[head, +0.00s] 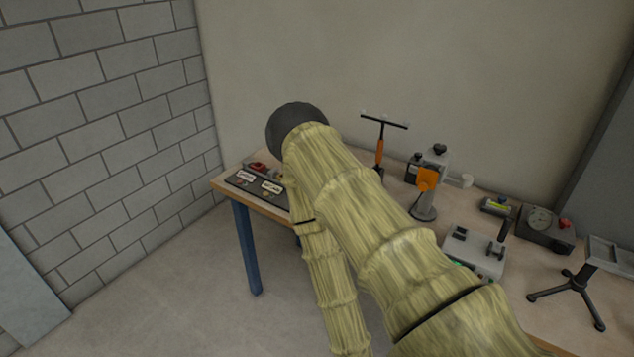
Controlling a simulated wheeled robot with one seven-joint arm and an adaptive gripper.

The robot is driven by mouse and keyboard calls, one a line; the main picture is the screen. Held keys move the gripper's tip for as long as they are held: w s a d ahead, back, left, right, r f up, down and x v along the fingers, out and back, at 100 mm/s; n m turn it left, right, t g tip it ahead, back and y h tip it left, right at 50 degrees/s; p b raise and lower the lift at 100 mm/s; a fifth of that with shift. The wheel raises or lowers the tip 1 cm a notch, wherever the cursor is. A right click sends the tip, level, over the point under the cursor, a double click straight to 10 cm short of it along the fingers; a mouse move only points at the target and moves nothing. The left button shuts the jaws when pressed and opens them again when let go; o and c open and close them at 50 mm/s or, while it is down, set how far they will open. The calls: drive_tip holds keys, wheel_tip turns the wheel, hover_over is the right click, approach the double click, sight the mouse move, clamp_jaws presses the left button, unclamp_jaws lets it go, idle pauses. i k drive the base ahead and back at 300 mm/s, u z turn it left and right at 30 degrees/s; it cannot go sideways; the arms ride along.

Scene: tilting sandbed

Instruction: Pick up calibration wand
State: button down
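The calibration wand (380,142) is T-shaped, with a dark crossbar, pale markers and an orange handle. It stands upright at the back of the wooden table (513,276). My arm, in a yellow-green sleeve, crosses the middle of the head view in front of the table, with a dark rounded joint near the table's back left. The wand's lower end is partly hidden near the arm. My gripper is out of the picture.
A dark panel (242,184) lies at the table's left end. Right of the wand are an orange-headed device (426,181), a grey control box (474,254), a gauge box (546,230) and a small black tripod (571,287). A block wall (105,110) is left.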

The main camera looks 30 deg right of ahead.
sight(383, 117)
drive_tip(key=z, duration=0.25)
drive_tip(key=i, duration=0.3)
drive_tip(key=z, duration=1)
drive_tip(key=k, duration=0.5)
drive_tip(key=u, duration=0.05)
